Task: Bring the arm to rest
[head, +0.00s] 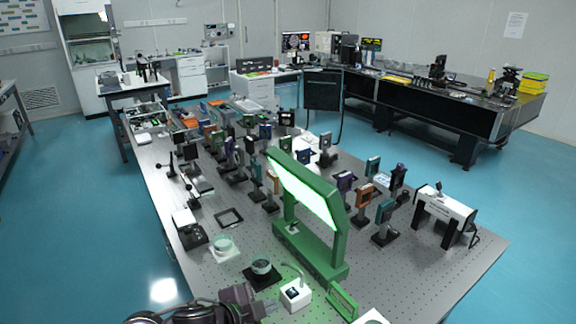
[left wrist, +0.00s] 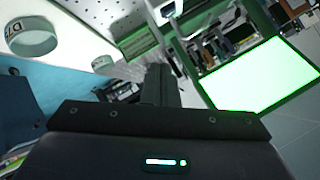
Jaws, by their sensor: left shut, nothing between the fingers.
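My left gripper (head: 268,308) shows at the bottom of the head view, low over the near edge of the optical table (head: 215,278). It is shut, with nothing between its fingers. In the left wrist view its dark closed fingers (left wrist: 160,85) point toward the table. A small white device with a thin bent stalk (head: 296,294) stands just right of the gripper. My right gripper is not in view.
A green frame with a glowing panel (head: 305,190) stands mid-table; the panel also shows in the left wrist view (left wrist: 262,75). Several optics mounts crowd behind. Blue floor (head: 75,235) lies open at left.

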